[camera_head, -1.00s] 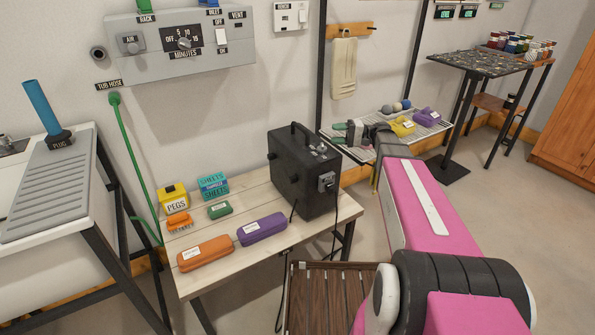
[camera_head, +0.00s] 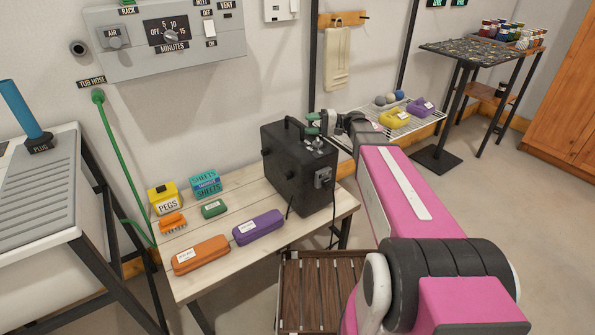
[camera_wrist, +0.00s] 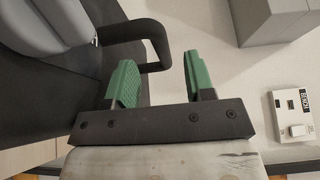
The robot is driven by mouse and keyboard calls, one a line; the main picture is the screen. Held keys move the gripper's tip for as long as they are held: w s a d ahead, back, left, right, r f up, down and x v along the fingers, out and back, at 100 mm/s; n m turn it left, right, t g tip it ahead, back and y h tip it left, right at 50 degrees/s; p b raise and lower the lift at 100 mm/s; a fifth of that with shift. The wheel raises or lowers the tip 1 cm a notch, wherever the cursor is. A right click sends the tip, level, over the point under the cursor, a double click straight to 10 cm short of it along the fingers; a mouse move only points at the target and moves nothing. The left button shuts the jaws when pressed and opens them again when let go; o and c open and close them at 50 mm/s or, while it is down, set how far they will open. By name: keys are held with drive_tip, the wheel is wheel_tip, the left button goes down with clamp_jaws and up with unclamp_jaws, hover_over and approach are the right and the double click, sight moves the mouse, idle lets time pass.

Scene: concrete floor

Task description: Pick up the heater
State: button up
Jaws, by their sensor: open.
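The heater (camera_head: 292,178) appears to be the black box with a handle on top, standing upright at the right end of the light wooden table. My gripper (camera_head: 314,124) is at the upper right of the box, close to its top, with its green fingers apart. In the wrist view my gripper (camera_wrist: 159,58) is open and empty. The black handle (camera_wrist: 152,32) shows there just beyond the fingertips, partly behind the left finger. I cannot tell whether finger and handle touch. Part of the box top (camera_wrist: 50,85) fills the left side.
Orange (camera_head: 201,255) and purple (camera_head: 258,227) cases, a green case (camera_head: 214,209), a pegs box (camera_head: 164,197) and a sheets box (camera_head: 205,187) share the table (camera_head: 230,262). A wire rack (camera_head: 426,122) is behind my arm. A slatted wooden stool (camera_head: 318,290) stands in front.

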sight(298, 124)
drive_tip(key=a, duration=0.5)
drive_tip(key=shift+s, duration=0.25)
clamp_jaws()
idle(1.1)
